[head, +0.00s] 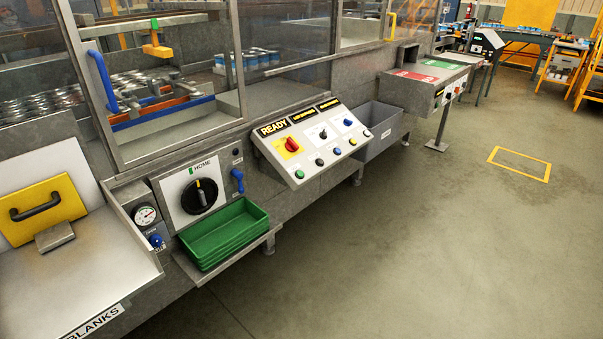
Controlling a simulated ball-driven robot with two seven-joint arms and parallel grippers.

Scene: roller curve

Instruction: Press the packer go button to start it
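The packer's sloped control panel (312,142) is in the middle of the head view, on the machine's front. It has a lit READY display (272,128) and two more small displays along its top. A red rotary switch on a yellow plate (292,145) is at its left, and a black knob (323,133) is at its middle. A blue button (347,122) is at upper right. A row of small coloured buttons runs along the lower edge; their labels are too small to read, so I cannot tell which is the go button. Neither gripper is in view.
Left of the panel are a HOME dial (200,196), a blue handle (238,180) and stacked green trays (222,235) on a projecting shelf. A grey bin (378,130) is right of the panel. The floor (420,240) in front is clear.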

